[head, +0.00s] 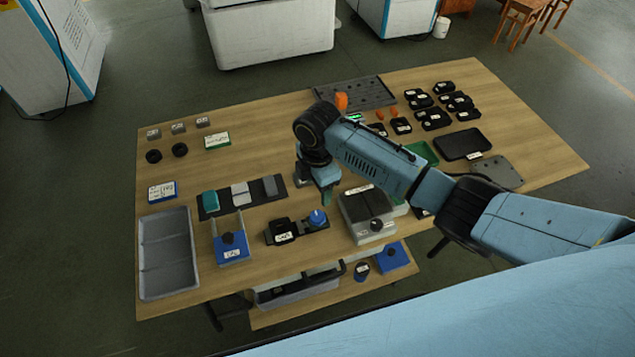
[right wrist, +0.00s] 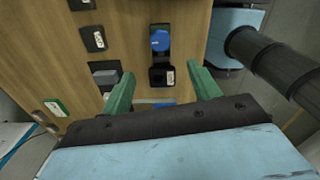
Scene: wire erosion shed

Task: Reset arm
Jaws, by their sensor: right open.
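My right arm comes in from the right in the head view and reaches over the middle of the wooden table (head: 290,130). Its gripper (head: 318,186) points down above the table, between the dark strip with blocks and the grey box with a black top. In the right wrist view the two green fingers of the gripper (right wrist: 162,78) stand apart with nothing between them. A black fixture with a blue knob (right wrist: 160,40) shows beyond the fingertips; the fixture's knob also shows in the head view (head: 318,217). My left gripper is in neither view.
A grey tray (head: 168,255) lies at the table's left end, beside a blue-fronted holder (head: 231,250). A grey box with a black top (head: 368,215) stands close to my right gripper. Several black parts (head: 435,118) lie at the right. Bare wood shows at the back left.

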